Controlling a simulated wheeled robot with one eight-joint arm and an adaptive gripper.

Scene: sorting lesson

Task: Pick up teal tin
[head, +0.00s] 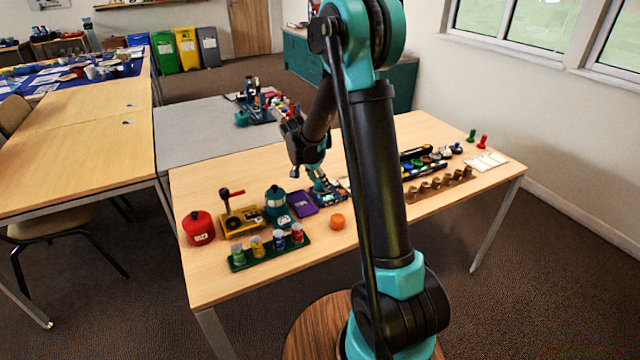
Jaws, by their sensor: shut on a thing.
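A teal tin-like canister (276,208) with a dark lid and handle stands on the near wooden table, left of my gripper in the head view. It is the clearest teal container on this table. My gripper (300,166) is above the middle of the table, pointing down, up and to the right of the canister. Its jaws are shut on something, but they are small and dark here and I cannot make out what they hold. A small blue device (330,197) is below the gripper.
A red tin (198,228), a yellow device (240,219), a purple tray (302,204) and a green rack (240,266) of small cans crowd the table's left. An orange piece (337,221) lies near the middle.

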